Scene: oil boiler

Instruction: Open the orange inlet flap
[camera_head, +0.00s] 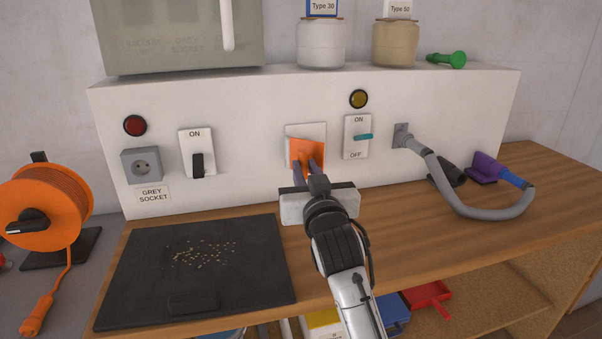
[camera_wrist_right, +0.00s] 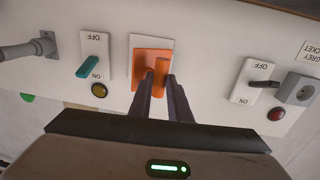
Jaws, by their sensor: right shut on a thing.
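The orange inlet flap (camera_head: 303,147) is on a white square plate (camera_head: 291,130) in the middle of the white panel. My right gripper (camera_head: 311,167) reaches up to it from the front and is shut on the flap, covering part of its lower side. In the right wrist view, which is upside down, the orange flap (camera_wrist_right: 148,62) lies at the two dark fingertips (camera_wrist_right: 160,83). How far the flap stands off its plate is hard to tell. My left gripper is not in view.
A teal-handled switch (camera_head: 362,136) is right of the flap, and a dark-handled switch (camera_head: 196,153) is to the left. A grey hose (camera_head: 453,195) curves over the wooden counter (camera_head: 420,245). A black mat (camera_head: 235,285) with scattered pellets lies at left.

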